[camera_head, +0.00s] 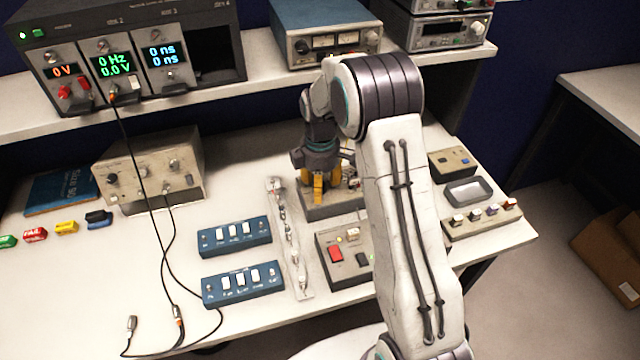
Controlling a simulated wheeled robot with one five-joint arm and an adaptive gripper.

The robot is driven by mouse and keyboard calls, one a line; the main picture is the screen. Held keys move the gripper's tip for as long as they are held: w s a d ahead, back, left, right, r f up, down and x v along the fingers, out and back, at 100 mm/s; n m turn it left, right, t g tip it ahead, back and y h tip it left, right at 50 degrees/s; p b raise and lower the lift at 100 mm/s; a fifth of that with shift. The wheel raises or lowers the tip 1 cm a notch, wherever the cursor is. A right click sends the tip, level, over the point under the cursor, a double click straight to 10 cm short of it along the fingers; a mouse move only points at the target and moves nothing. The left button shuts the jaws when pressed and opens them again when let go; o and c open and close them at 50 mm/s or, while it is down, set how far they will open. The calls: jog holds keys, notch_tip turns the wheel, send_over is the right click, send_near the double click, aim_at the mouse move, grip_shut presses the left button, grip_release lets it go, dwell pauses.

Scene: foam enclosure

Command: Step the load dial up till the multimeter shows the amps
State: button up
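My gripper (319,188) points down, its yellow fingertips low over or at the top of a grey box (333,208) in the middle of the bench. The fingers and my arm hide most of that box's top, so I cannot see which control is there, whether the fingers touch it, or how far they are open. No load dial can be made out. A bench meter with a dark display (444,34) stands on the shelf at the upper right; I cannot tell whether it is the multimeter, and no amps reading is legible.
A rack (120,40) on the shelf shows 0 V, 0 Hz, 0.0 V and 0 ns. Blue switch boxes (241,283) and a grey box with a red switch (336,254) lie in front. Loose black cables (170,250) trail at left. My arm blocks the right-centre.

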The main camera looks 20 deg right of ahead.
grip_shut()
dwell(0.3)
jog(key=shift+f+m, duration=0.1)
jog(key=shift+m, duration=0.3)
jog(key=m+b, duration=0.1)
jog(key=m, duration=0.1)
jog(key=shift+m, duration=0.4)
jog(key=m+b, duration=0.1)
jog(key=m, duration=0.4)
jog(key=shift+s+b, duration=0.1)
jog(key=shift+b, duration=0.3)
jog(key=shift+m, duration=0.3)
grip_release()
